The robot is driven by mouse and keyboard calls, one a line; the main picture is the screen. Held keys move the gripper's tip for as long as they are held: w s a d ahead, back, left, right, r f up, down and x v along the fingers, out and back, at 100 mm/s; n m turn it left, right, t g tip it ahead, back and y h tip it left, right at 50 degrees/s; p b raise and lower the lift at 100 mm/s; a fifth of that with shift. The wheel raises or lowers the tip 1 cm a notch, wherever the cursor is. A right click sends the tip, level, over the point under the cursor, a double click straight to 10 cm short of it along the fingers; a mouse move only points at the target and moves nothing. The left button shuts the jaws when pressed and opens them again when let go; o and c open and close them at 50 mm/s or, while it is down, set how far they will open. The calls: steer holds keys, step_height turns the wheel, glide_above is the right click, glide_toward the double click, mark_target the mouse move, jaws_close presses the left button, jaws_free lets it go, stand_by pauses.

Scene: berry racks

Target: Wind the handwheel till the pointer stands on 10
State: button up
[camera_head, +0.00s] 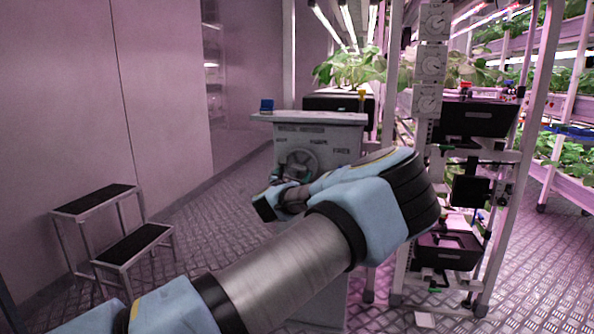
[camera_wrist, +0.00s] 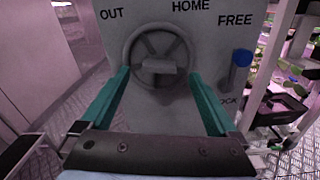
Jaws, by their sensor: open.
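The grey handwheel (camera_wrist: 136,42) faces me on the front of a grey cabinet (camera_wrist: 115,20), with spokes and a raised block at its hub. It also shows in the head view (camera_head: 303,156), partly hidden behind my arm. My gripper (camera_wrist: 159,76) is open, its two teal fingers pointing at the wheel, one to each side of the hub's lower part. Nothing is between the fingers; I cannot tell whether they touch the wheel. I cannot make out a pointer or the number 10 in either view.
A blue knob (camera_wrist: 241,58) sits right of the wheel, near FREE and a partly hidden label. OUT and HOME are printed above. A two-step stool (camera_head: 96,203) stands left. A rack with dial plates (camera_head: 430,62) and black bins (camera_head: 470,120) stands right.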

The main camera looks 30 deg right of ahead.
mark_target(297, 168)
steer(key=shift+x, duration=2.15)
steer(key=c, duration=1.4)
